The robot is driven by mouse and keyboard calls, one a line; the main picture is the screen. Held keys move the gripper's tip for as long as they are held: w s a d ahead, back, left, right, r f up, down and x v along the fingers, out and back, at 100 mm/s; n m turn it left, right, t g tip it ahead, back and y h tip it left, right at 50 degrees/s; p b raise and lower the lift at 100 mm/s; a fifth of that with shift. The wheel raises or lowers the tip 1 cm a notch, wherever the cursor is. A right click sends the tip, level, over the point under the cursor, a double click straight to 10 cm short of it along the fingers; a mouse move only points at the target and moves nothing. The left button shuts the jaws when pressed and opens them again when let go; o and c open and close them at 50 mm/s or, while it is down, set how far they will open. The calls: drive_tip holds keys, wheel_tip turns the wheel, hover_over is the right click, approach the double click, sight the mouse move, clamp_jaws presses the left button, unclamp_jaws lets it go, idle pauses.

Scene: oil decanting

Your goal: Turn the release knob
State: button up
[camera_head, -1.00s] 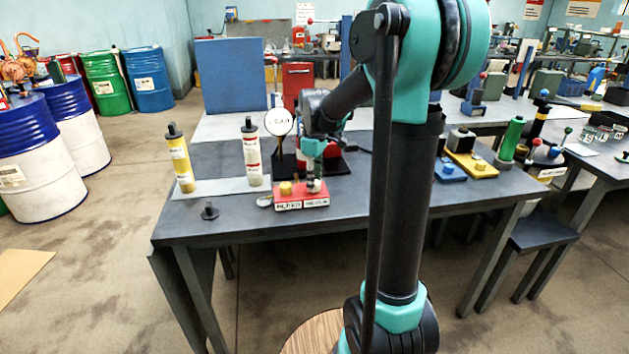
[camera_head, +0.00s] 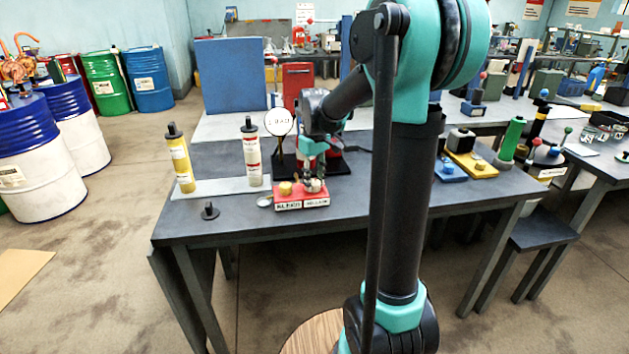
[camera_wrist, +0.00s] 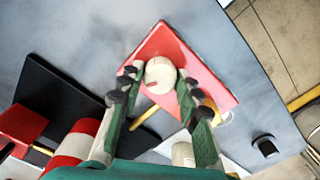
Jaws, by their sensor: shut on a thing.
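The red block (camera_head: 300,205) stands on the grey workbench, with two white labels on its front; the right one seems to read RELEASE. A cream round knob (camera_wrist: 160,75) with a small red mark sits on the block, between my fingers. My gripper (camera_head: 313,184) reaches down over the block's right half. In the wrist view, the dark fingertips of my gripper (camera_wrist: 157,82) are shut on this knob from both sides. A brass knob (camera_head: 285,188) is on the block's left half; in the wrist view my right finger partly hides it.
A yellow cylinder (camera_head: 182,164) and a clear cylinder (camera_head: 252,159) stand on a pale plate to the left. A round gauge (camera_head: 278,121) stands just behind. A small black piece (camera_head: 209,210) lies near the front edge.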

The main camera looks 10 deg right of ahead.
sight(315, 181)
drive_tip(key=m, duration=0.6)
drive_tip(key=shift+m, duration=0.3)
drive_tip(key=m, duration=0.6)
drive_tip(key=shift+m, duration=0.3)
drive_tip(key=o, duration=1.1)
drive_tip(key=shift+o, duration=0.2)
wheel_tip(315, 181, up, 12)
